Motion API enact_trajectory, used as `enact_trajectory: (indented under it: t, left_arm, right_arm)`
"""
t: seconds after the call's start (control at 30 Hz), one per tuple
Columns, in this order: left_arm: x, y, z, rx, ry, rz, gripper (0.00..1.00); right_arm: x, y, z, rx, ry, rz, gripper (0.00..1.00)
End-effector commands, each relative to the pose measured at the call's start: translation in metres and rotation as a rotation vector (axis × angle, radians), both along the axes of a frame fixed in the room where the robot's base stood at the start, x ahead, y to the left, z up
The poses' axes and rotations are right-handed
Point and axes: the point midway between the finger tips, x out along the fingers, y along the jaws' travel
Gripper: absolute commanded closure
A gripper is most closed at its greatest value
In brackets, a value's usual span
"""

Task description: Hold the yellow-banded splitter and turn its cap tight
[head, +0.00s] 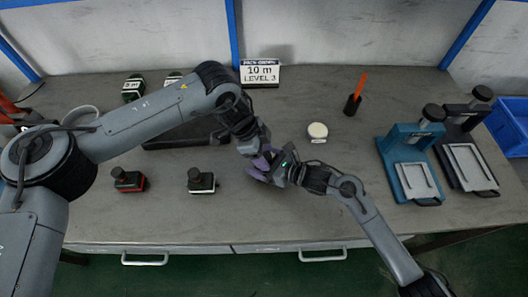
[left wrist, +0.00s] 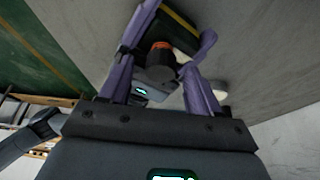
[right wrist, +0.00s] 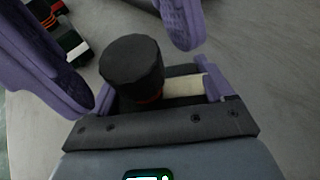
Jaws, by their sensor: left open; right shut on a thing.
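The yellow-banded splitter is a black block with a yellow stripe, clear in the left wrist view (left wrist: 178,32). In the right wrist view its pale yellow band (right wrist: 186,87) lies between my right gripper's fingers. Its black cap (right wrist: 132,68) shows a red-orange ring at the base. My right gripper (head: 280,168) is shut on the splitter's body. My left gripper (head: 262,160) is open, its purple fingers on either side of the cap (left wrist: 160,66) with visible gaps. In the head view the grippers hide the splitter. How far the cap is screwed down cannot be told.
A red-banded splitter (head: 129,181) and a white-banded one (head: 201,182) stand to the left. A white round piece (head: 317,130), an orange-handled tool (head: 359,86) and a blue fixture (head: 411,178) stand right. The front middle is clear.

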Motion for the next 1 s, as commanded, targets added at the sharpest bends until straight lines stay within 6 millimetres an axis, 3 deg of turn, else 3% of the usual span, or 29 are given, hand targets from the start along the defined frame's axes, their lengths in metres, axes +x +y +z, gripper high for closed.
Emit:
enact_trajectory:
  t: [0.3, 0.67, 1.0]
  left_arm:
    - [-0.0001, -0.0005, -0.0016, 0.0, 0.0, 0.0, 0.39]
    - [-0.0002, -0.0006, -0.0014, 0.0, 0.001, 0.0, 0.94]
    - [0.0005, -0.001, -0.0012, 0.001, 0.0, -0.046, 0.95]
  right_arm:
    - [0.0, 0.0, 0.0001, 0.0, 0.0, 0.0, 0.51]
    - [0.0, 0.0, 0.0001, 0.0, 0.0, 0.0, 0.51]
    - [0.0001, -0.0001, 0.0, 0.0, 0.0, 0.0, 0.51]
